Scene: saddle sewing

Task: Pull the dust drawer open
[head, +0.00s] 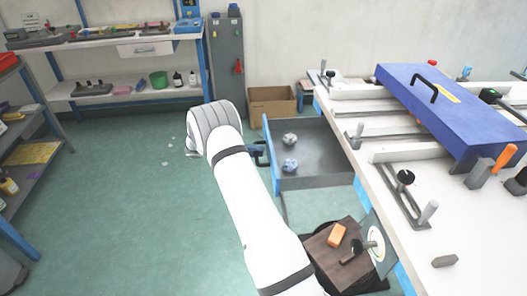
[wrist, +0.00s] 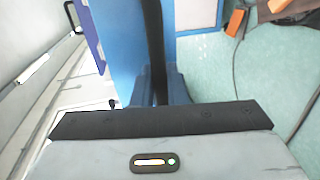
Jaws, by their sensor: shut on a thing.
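The dust drawer (head: 334,183) stands out from the left side of the workbench, open, with its dark grey inside showing. Two grey crumpled lumps, one farther back (head: 290,139) and one nearer (head: 290,165), lie in it. My gripper (head: 262,154) is at the drawer's blue left-hand front and is shut on its dark handle. My arm hides part of the front and most of the grip. In the wrist view, the black handle bar (wrist: 153,40) runs down between my gripper's blue fingers (wrist: 160,92), beside the blue drawer front (wrist: 118,60).
The workbench (head: 345,105) on the right carries a blue cover (head: 440,105) and several tools. A brown stool-like block (head: 325,262) with an orange piece stands below the drawer. A cardboard box (head: 272,104) is behind. The green floor at left is mostly clear.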

